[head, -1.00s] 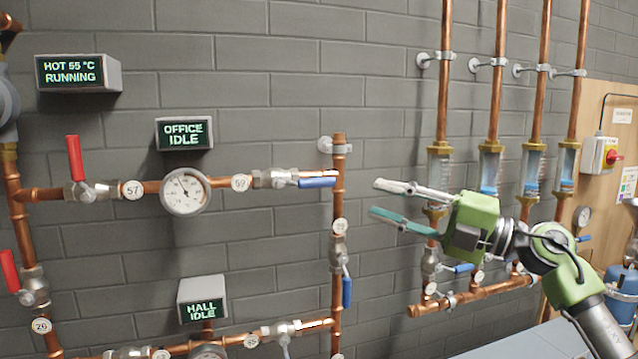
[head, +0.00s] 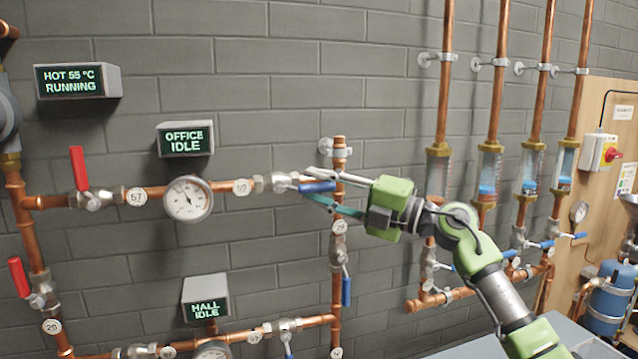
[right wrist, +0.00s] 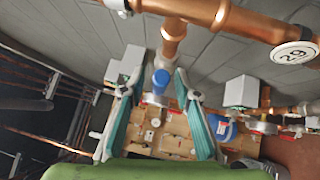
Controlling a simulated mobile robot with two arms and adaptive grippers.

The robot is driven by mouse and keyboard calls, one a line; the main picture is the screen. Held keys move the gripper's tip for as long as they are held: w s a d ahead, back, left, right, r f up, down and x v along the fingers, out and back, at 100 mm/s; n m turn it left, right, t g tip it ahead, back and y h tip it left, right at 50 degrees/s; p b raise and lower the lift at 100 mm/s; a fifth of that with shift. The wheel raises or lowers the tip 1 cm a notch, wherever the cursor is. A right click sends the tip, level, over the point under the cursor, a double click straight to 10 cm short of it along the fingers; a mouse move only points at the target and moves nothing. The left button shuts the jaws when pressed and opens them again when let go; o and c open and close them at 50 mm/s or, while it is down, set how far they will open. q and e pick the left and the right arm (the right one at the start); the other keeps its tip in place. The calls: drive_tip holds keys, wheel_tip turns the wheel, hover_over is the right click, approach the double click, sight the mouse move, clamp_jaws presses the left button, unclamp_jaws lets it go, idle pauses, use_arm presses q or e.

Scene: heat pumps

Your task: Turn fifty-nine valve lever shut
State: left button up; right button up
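The valve tagged 59 (head: 280,182) sits on the horizontal copper pipe right of the round tag 59 (head: 242,187). Its blue lever (head: 317,187) points right, along the pipe. My right gripper (head: 312,182) reaches in from the right, with one finger above the lever and one below it. In the right wrist view, the blue lever (right wrist: 161,80) shows between the two spread fingers, with gaps on both sides. The gripper is open; contact with the lever cannot be made out. My left gripper is out of view.
A vertical copper pipe (head: 339,285) with tag 29 (head: 339,227) and another blue lever (head: 347,291) stands close by. A gauge (head: 188,199) and a red lever (head: 78,168) are left on the same pipe. The OFFICE sign (head: 186,139) reads IDLE.

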clamp_jaws()
drive_tip(key=shift+f, duration=0.1)
